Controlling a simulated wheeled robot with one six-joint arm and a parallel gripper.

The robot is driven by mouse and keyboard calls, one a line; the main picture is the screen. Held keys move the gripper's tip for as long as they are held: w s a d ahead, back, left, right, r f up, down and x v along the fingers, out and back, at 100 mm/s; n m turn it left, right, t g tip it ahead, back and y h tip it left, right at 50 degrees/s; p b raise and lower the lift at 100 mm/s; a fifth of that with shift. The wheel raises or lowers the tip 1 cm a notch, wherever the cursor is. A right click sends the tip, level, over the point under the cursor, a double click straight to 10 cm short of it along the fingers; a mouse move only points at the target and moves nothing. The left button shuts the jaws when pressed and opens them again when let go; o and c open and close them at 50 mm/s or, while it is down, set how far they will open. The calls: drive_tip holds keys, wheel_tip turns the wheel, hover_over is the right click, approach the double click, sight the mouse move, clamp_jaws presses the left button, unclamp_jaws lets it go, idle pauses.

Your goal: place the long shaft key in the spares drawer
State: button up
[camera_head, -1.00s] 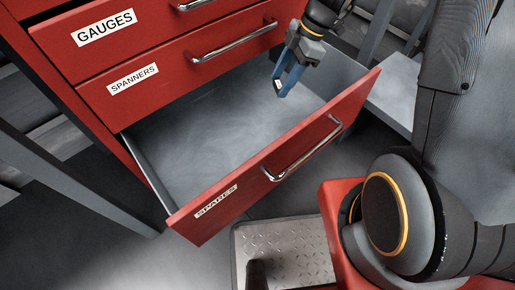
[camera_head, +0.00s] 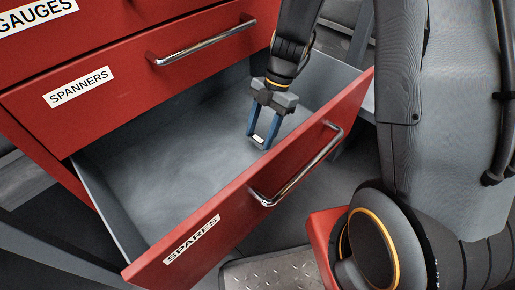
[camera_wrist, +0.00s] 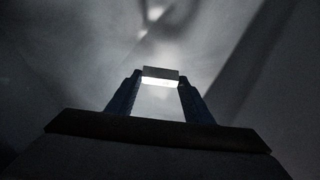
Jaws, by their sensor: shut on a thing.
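The spares drawer (camera_head: 196,240) is pulled open, with a red front, a chrome handle and a grey inside. Its floor (camera_head: 165,180) looks bare. My gripper (camera_head: 260,140) points down over the right part of the drawer, inside its walls as seen in the head view. Its blue fingers are shut on a small pale metal block, the long shaft key (camera_head: 258,139). In the wrist view the key (camera_wrist: 160,75) spans the gap between the two fingertips, with one face brightly lit. The height of the key above the drawer floor is hard to tell.
Above are the shut spanners drawer (camera_head: 120,90) and the gauges drawer (camera_head: 60,35), both red. The spanners handle (camera_head: 203,40) sticks out over the open drawer's back.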

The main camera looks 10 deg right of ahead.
drive_tip(key=shift+f+b, duration=0.8)
drive_tip(key=shift+f, duration=1.65)
drive_tip(key=shift+f, duration=0.1)
drive_tip(key=o, duration=1.2)
drive_tip(key=p+v, duration=0.4)
drive_tip(key=v, duration=0.8)
